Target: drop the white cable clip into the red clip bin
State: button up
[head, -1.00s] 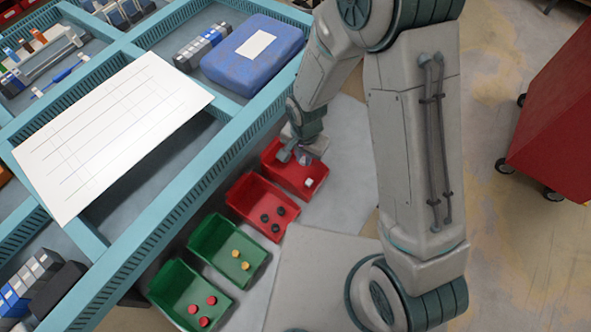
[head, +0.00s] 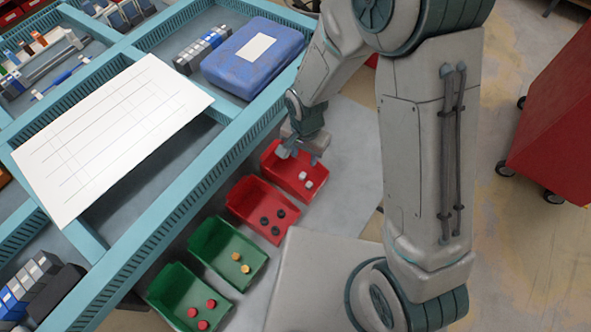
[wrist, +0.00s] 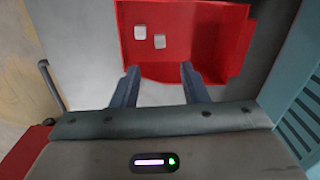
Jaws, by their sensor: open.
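The red clip bin (head: 272,160) is the farthest of the row of bins in the head view, and its red floor also fills the top of the wrist view (wrist: 205,35). Two small white cable clips lie apart on its floor; one clip (head: 302,175) is just behind the other clip (head: 309,184). In the wrist view the clips (wrist: 140,32) and (wrist: 160,41) lie toward the left of the bin. My gripper (head: 299,156) is above the far end of this bin. In the wrist view its fingers (wrist: 160,74) are spread with nothing between them.
A second red bin (head: 234,193) holds black pieces. Two green bins (head: 205,232) hold yellow and red pieces. The teal-framed bench (head: 160,222) runs along the bins' left side, with a blue case (head: 225,65) on it. A red cabinet (head: 555,120) stands at the right.

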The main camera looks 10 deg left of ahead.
notch_tip(320, 180, up, 11)
dwell(0.3)
dwell(0.5)
jog(key=s+d+r+n+t, duration=0.1)
jog(key=s+d+r, duration=0.1)
jog(key=d+r, duration=0.2)
jog(key=s+d+r+n+t, duration=0.1)
jog(key=s+d+r, duration=0.2)
jog(key=d, duration=0.8)
jog(key=s+d+r+n+t, duration=0.1)
jog(key=s+d+r, duration=0.2)
jog(key=d+r, duration=0.3)
jog(key=shift+d, duration=0.85)
jog(key=shift+a, duration=0.15)
jog(key=shift+c, duration=0.4)
